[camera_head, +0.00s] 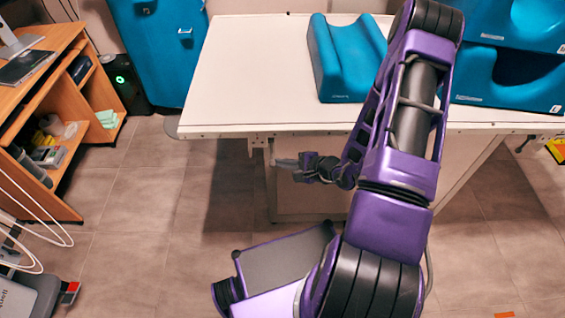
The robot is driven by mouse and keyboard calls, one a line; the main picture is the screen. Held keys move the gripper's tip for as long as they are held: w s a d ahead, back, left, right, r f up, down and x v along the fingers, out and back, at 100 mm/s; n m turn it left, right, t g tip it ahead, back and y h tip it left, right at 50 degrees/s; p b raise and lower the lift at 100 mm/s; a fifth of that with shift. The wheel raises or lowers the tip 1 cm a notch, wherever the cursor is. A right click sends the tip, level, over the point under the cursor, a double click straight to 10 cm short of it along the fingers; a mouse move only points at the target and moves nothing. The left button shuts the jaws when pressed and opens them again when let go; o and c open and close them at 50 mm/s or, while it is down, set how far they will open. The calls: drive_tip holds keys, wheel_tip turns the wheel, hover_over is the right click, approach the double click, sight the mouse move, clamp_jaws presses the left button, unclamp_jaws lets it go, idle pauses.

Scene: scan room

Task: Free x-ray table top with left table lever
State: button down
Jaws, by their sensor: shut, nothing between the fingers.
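The x-ray table top (255,75) is a wide white slab across the upper middle of the head view. Below its front edge, left of the middle, hangs a small pale lever-like part (261,142), which looks like the left table lever. My gripper (278,163) is under the front edge, just below and to the right of this part, pointing left. Its fingers look shut and empty. It looks close to the lever, but I cannot tell whether they touch. My purple arm covers part of the table's front edge and the right part of the table top.
A blue grooved cushion (335,60) lies on the table top, with larger blue cushions (515,75) at the right. The table's pedestal (310,204) stands below. A wooden shelf desk (45,110) and a blue cabinet (160,50) are at the left. The floor (150,190) left of the pedestal is clear.

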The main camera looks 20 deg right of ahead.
drive_tip(key=shift+f, duration=0.15)
wheel_tip(320, 180, down, 4)
drive_tip(key=w+d+b, duration=0.1)
drive_tip(key=d+b, duration=0.2)
drive_tip(key=b, duration=0.1)
drive_tip(key=s+d+r+p, duration=0.1)
drive_tip(key=s+d+r, duration=0.3)
drive_tip(key=r, duration=0.3)
drive_tip(key=shift+s+d+r, duration=0.15)
drive_tip(key=shift+s+d, duration=0.15)
drive_tip(key=shift+s, duration=0.55)
